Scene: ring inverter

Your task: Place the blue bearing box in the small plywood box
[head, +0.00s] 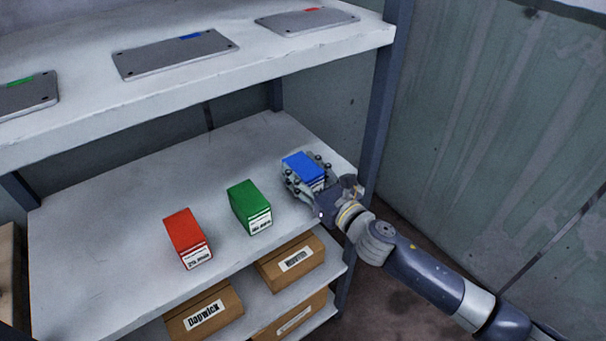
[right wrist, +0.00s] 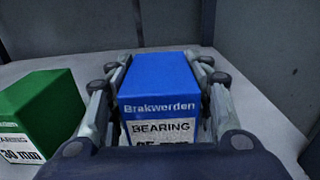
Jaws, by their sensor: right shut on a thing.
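The blue bearing box (head: 303,168) is on the middle shelf (head: 110,187) near its right end. In the right wrist view the blue box (right wrist: 159,82) sits between the two fingers, its label facing me. My right gripper (head: 308,177) is shut on the blue box, a finger along each side. I cannot tell whether the box touches the shelf or is slightly lifted. My left gripper is not in view. I cannot make out the small plywood box for certain; a plywood-coloured edge (head: 7,275) shows at the far left, mostly cut off.
A green box (head: 245,203) stands left of the blue one, and a red box (head: 184,234) further left. Cardboard boxes (head: 292,262) lie on the shelf below. The upper shelf (head: 90,105) holds flat grey plates. A shelf post (head: 383,105) stands beside my right gripper.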

